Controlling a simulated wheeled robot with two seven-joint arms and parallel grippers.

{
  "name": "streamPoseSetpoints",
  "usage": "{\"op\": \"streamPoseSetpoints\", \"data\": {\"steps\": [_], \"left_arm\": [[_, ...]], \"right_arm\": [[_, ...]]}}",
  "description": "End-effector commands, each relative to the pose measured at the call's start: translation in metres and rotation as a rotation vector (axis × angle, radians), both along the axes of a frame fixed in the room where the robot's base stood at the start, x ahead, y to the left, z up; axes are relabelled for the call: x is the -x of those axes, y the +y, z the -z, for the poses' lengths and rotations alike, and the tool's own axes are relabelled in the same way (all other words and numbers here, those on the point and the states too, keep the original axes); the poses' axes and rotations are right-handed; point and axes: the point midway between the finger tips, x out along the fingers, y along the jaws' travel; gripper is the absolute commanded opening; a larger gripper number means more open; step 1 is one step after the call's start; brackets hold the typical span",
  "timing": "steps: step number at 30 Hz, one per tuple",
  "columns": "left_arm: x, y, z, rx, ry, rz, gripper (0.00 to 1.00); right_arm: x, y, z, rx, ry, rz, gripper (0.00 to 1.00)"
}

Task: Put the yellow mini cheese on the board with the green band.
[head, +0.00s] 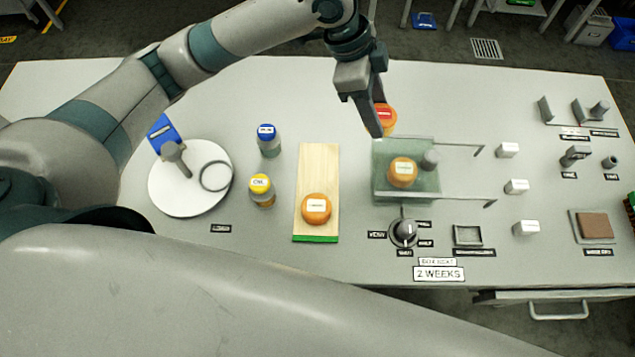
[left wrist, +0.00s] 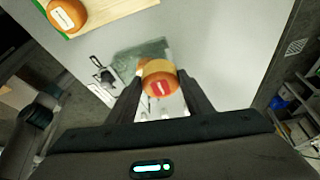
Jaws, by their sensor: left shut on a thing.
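My left gripper (head: 378,130) is shut on a small orange cheese with a red label (head: 388,116), above the far part of the table. The left wrist view shows this cheese (left wrist: 158,88) between the two fingers (left wrist: 157,100). A board with a green band (head: 318,165) lies to the left, its band along the near edge. An orange cheese with a pale label (head: 316,208) sits on the board's near end. Another orange cheese (head: 403,172) is at the clear greenish box (head: 382,190). No cheese looks clearly yellow. My right gripper is out of view.
A blue-capped bottle (head: 268,141) and a yellow-capped bottle (head: 262,190) stand left of the board. A round white plate (head: 180,200) is farther left. A dial (head: 404,232) and several white blocks lie to the right. The board's far half is bare.

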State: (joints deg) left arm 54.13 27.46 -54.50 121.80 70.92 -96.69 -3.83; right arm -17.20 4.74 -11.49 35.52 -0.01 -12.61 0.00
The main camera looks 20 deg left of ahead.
Motion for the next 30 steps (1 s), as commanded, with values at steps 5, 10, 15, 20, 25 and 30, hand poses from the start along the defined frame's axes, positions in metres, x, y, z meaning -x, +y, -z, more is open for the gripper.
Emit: {"op": "streamPoseSetpoints", "data": {"steps": [5, 10, 15, 20, 25, 30], "left_arm": [[0.000, 0.000, 0.000, 0.000, 0.000, -0.002, 0.21], [0.002, 0.005, 0.003, 0.000, 0.001, -0.004, 0.21], [0.012, 0.024, 0.014, -0.003, 0.003, -0.006, 0.21], [0.025, 0.051, 0.031, -0.004, 0.004, -0.007, 0.21], [0.039, 0.080, 0.050, -0.004, 0.004, -0.007, 0.21], [0.048, 0.099, 0.064, -0.002, 0.002, -0.007, 0.21]], "right_arm": [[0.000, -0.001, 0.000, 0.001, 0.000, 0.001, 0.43], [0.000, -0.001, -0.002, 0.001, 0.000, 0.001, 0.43], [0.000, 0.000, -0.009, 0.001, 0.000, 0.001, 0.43], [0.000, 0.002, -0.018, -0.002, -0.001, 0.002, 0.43], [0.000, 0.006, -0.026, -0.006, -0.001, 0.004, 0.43], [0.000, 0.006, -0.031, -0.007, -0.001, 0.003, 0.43]]}}
